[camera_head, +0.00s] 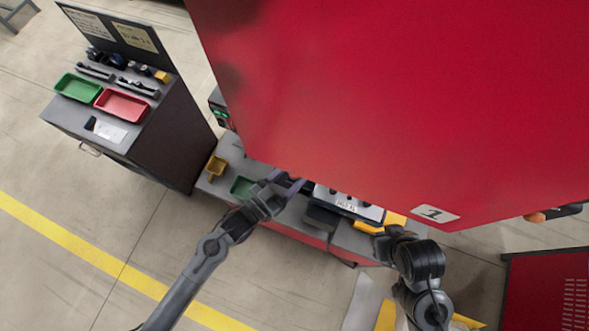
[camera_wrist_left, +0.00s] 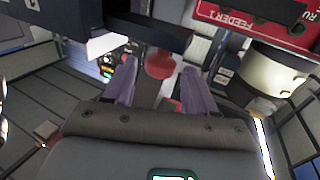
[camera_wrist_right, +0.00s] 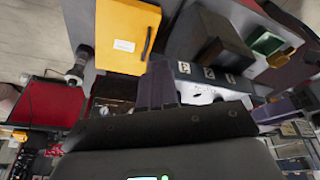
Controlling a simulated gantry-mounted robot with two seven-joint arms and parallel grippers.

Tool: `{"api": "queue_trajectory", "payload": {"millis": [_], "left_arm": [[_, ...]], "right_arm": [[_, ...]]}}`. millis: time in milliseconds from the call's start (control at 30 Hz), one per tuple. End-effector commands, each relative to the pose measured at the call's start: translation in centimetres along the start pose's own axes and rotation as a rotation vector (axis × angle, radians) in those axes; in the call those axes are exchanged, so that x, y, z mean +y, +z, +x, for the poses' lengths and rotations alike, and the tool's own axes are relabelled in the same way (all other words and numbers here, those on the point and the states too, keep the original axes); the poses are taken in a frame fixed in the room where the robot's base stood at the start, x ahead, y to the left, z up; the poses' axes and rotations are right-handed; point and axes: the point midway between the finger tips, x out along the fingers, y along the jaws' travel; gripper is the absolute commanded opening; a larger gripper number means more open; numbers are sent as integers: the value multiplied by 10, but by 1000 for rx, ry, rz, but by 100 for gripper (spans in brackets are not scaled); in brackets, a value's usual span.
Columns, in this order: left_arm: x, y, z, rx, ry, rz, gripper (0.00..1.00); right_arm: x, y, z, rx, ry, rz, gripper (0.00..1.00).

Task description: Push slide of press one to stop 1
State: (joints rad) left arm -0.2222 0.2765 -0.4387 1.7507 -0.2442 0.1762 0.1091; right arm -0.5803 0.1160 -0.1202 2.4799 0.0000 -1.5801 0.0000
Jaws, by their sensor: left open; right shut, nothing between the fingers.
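The red housing of press one (camera_head: 400,100), marked 1, fills the upper right of the head view. Below it is a grey block with marks (camera_head: 345,205); the right wrist view shows its labels P, 2 and 1 (camera_wrist_right: 208,76). I cannot make out the slide for sure. My right gripper (camera_wrist_right: 157,68) is shut and empty, its tips close to the P end of the block; touching or apart, I cannot tell. My left gripper (camera_wrist_left: 157,75) is open, fingers on either side of a red round knob (camera_wrist_left: 160,64), not closed on it.
A yellow box (camera_wrist_right: 124,38) lies left of my right fingers. A green bin (camera_head: 241,186) and a small yellow bin (camera_head: 216,166) stand on the press table. A red FEEDER 1 sign (camera_wrist_left: 255,15) is nearby. A cabinet (camera_head: 130,130) with trays stands at left.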

Motion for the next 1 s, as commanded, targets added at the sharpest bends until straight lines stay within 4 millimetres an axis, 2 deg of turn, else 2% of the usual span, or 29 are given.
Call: {"api": "queue_trajectory", "payload": {"millis": [300, 500, 700, 1000], "left_arm": [[1, 2, -56, 0, 1, 1, 56], [1, 0, -78, 2, 1, 1, 56], [0, -2, -85, 5, 1, 0, 56], [0, -2, -85, 5, 1, 0, 56]], "right_arm": [[-1, 4, 14, 0, -1, 1, 0], [0, 6, 18, 0, 1, -1, 0], [1, 6, 19, -1, 5, -6, 0], [1, 6, 18, -1, 6, -7, 0]]}}
